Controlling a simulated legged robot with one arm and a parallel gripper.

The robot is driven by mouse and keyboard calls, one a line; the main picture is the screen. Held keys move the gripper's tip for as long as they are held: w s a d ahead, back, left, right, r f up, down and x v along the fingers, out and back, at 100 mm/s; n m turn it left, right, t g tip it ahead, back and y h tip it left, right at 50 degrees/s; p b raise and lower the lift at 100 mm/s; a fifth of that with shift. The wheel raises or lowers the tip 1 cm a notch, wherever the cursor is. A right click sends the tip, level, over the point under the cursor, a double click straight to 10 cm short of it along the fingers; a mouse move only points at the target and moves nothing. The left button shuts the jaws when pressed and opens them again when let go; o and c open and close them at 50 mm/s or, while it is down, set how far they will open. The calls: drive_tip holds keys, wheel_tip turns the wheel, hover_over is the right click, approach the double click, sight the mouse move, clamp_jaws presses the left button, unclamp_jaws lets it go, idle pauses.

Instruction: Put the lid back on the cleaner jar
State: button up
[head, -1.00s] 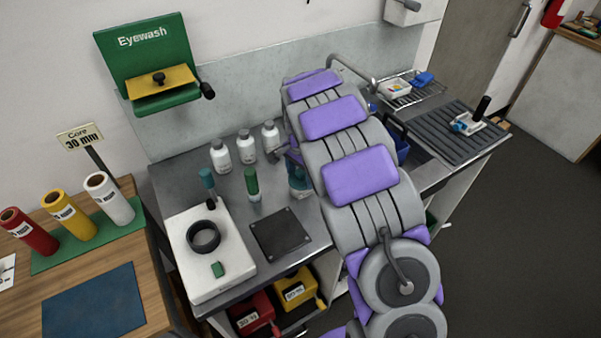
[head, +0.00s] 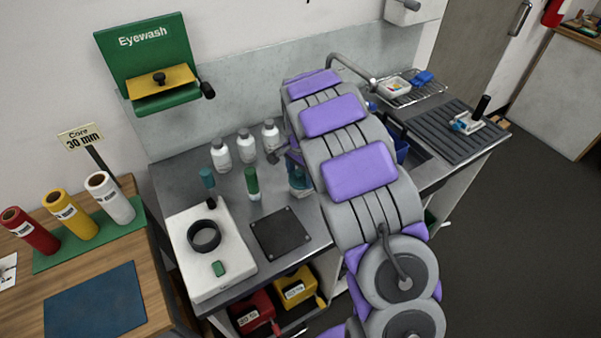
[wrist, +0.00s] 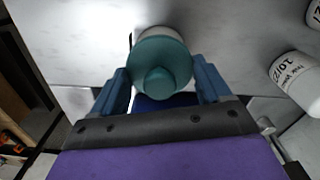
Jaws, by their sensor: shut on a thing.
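In the wrist view a round teal lid (wrist: 162,62) with a knob faces me between the two blue fingers of my gripper (wrist: 161,80), which is shut on it. A pale rounded edge (wrist: 158,32) shows just past the lid; I cannot tell whether it is the jar or whether the lid is seated. In the head view a teal jar-like thing (head: 299,180) stands on the metal bench beside my arm, partly hidden by it. My gripper is mostly hidden behind my arm there.
A sink and rack (head: 412,92) are right.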

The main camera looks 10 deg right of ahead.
drive_tip(key=shift+p, duration=0.3)
idle(0.6)
drive_tip(key=o, duration=1)
drive_tip(key=shift+r, duration=0.1)
drive_tip(key=shift+r+p, duration=1.65)
drive_tip(key=shift+r, duration=1.75)
clamp_jaws()
